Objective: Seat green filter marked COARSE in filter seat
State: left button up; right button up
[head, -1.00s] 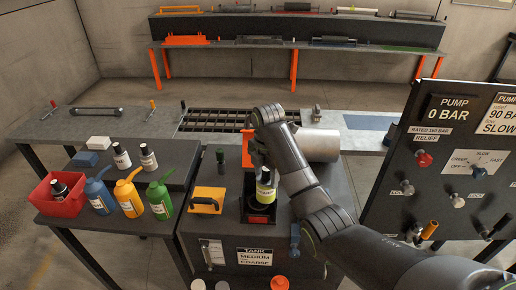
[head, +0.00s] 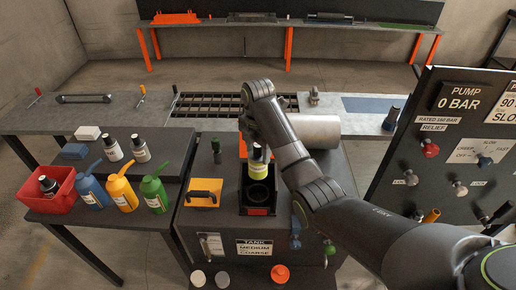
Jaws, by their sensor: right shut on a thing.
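My right gripper (head: 258,150) is shut on the green filter (head: 259,170), a short yellow-green cylinder with a pale upper part. Any marking on it is too small to read. The opening shows empty below and in front of the filter. The gripper's fingers are partly hidden by the wrist. My left gripper is out of view.
A yellow block with a black handle (head: 204,193) lies left of the seat. A dark green-topped piece (head: 204,160) stands behind it. Pump bottles, such as the green one (head: 154,193), and a red bin (head: 46,189) stand at left. The pump panel (head: 440,150) rises at right.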

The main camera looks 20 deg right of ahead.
aim_at(258, 159)
notch_tip(258, 159, down, 3)
jog(key=shift+w+b, duration=0.1)
jog(key=shift+b, duration=0.3)
jog(key=shift+f, duration=0.4)
notch_tip(258, 159, down, 3)
jog(key=shift+f+b, duration=0.15)
jog(key=shift+b, duration=0.5)
jog(key=shift+f+b, duration=0.35)
jog(key=shift+f, duration=0.65)
pick_arm(q)
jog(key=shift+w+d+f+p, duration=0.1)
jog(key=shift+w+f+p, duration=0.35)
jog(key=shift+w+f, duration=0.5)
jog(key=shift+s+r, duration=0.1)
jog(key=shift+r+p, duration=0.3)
jog(key=shift+p, duration=0.15)
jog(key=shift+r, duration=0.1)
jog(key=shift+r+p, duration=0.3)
jog(key=shift+p, duration=0.1)
